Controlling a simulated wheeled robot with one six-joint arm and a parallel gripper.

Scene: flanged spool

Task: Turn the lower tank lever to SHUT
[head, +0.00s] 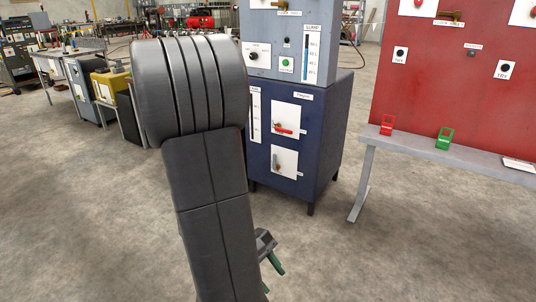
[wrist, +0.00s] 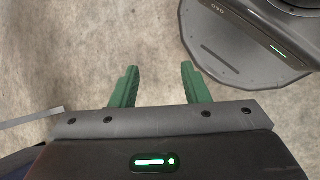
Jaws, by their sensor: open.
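The blue tank cabinet (head: 325,135) stands at the middle of the head view. Its front has two white plates, one above the other. The lower plate (head: 290,163) carries the lower lever (head: 277,161), small and looking roughly upright; its markings are too small to read. The upper plate carries a lever with a red handle (head: 284,130) lying about sideways. My gripper (head: 271,275) is low in front of the cabinet, well below and apart from the levers, partly hidden by my arm. In the wrist view its green fingers (wrist: 160,72) are apart with only bare floor between them.
A grey control box (head: 265,38) with a knob and a green button sits on the cabinet. To the right, a grey bench (head: 460,152) holds a red stand (head: 387,125) and a green stand (head: 445,137) before a red panel (head: 430,80). The concrete floor before the cabinet is clear.

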